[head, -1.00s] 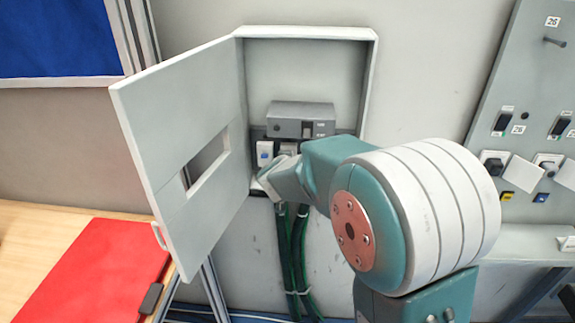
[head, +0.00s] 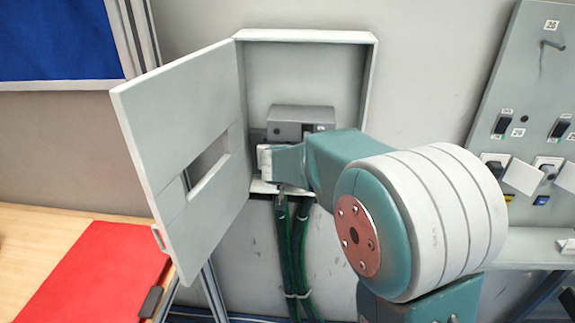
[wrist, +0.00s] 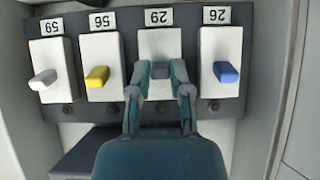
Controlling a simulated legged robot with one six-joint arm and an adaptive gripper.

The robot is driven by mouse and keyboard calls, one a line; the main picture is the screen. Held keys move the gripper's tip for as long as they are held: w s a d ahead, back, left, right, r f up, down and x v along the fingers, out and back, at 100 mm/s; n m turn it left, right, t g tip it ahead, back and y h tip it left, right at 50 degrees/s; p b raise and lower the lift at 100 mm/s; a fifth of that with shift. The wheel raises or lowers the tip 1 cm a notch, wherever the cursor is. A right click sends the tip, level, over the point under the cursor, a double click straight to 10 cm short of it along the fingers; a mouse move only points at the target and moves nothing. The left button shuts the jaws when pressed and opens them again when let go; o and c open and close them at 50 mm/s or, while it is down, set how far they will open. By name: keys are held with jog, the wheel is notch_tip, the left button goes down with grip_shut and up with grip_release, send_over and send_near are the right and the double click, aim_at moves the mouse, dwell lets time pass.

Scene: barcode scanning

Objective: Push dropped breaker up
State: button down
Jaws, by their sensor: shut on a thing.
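The breaker row (wrist: 150,108) fills the upper wrist view, where its number labels look upside down. It shows white breakers with a white lever (wrist: 43,80), a yellow lever (wrist: 97,76) and a blue lever (wrist: 226,71). My gripper (wrist: 161,78) is shut on the lever of the breaker (wrist: 160,43) between the yellow and blue ones. The fingers hide most of that lever, so I cannot tell its exact tilt. In the head view, the breaker box (head: 305,35) is open on the wall, and my arm reaches into it, covering most of the row.
The box door (head: 180,120) stands open at the left. A grey unit (head: 300,118) sits above the breakers inside the box. Dark green cables (head: 290,245) hang below it. A switch panel (head: 530,70) is at the right, and a red mat (head: 90,270) lies on the table.

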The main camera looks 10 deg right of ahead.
jog(key=shift+w+r, duration=0.1)
jog(key=shift+r, duration=0.05)
jog(key=c, duration=0.6)
grip_release()
jog(key=shift+a, duration=0.1)
jog(key=shift+o, duration=0.2)
jog(key=v, duration=1.1)
jog(key=shift+s+a, duration=0.15)
jog(key=shift+s, duration=0.2)
jog(key=shift+r, duration=0.1)
